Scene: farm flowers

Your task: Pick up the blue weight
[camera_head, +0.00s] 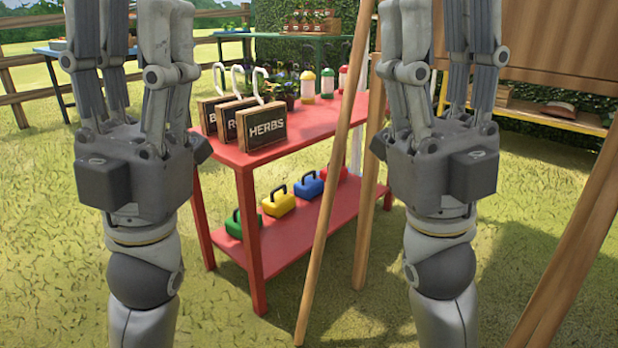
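The blue weight (308,188), a small block with a dark handle on top, sits on the lower shelf of the red table (290,240). It stands in a row between the yellow weight (278,204) and the red weight (337,173), with the green weight (234,225) nearest. My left gripper (136,18) is raised at the left, fingers up and spread, open and empty. My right gripper (438,18) is raised to the right of the table, also open and empty. Both are apart from the weight. The fingertips are cut off by the top edge.
A slanted wooden pole (335,170) rises in front of the table, just right of the blue weight. Herb sign boxes (250,124), potted plants and bottles (327,84) stand on the tabletop. More wooden poles (575,260) lean at the right. Grass in front is clear.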

